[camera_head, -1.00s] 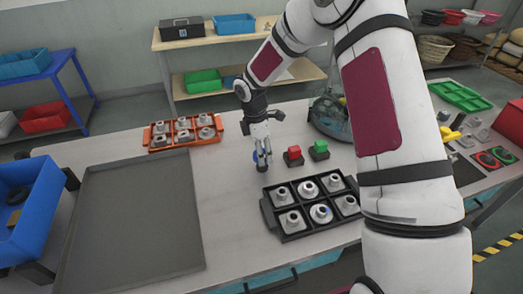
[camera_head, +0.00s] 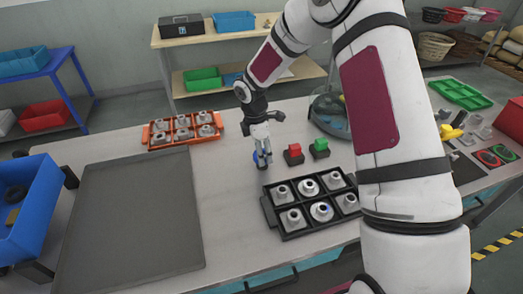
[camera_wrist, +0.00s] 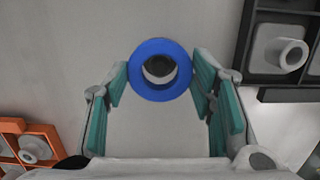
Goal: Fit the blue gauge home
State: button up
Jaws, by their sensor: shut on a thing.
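The blue gauge (camera_wrist: 160,70) shows in the wrist view as a thick blue ring with a dark, partly light centre. My gripper (camera_wrist: 160,82) is shut on it, one teal-padded finger on each side. In the head view my gripper (camera_head: 263,163) points down over the bench, left of the red piece, and a bit of blue shows beside its fingers. The black tray (camera_head: 272,216) stands to the right and nearer, with grey fittings in its compartments. The gauge's underside and its height above the bench cannot be told.
An orange tray (camera_head: 152,147) with grey fittings lies at the back left. A red piece (camera_head: 293,149) and a green piece (camera_head: 320,145) sit on dark blocks just right of my gripper. A large grey tray (camera_head: 130,220) and a blue bin (camera_head: 38,205) are on the left.

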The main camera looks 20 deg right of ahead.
jog(key=shift+f+b, duration=0.7)
jog(key=shift+f, duration=0.65)
dwell(4.5)
jog(key=o, duration=1.5)
jog(key=shift+c, duration=0.2)
notch_tip(320, 180, up, 12)
jog(key=a, duration=0.1)
jog(key=shift+a, duration=0.2)
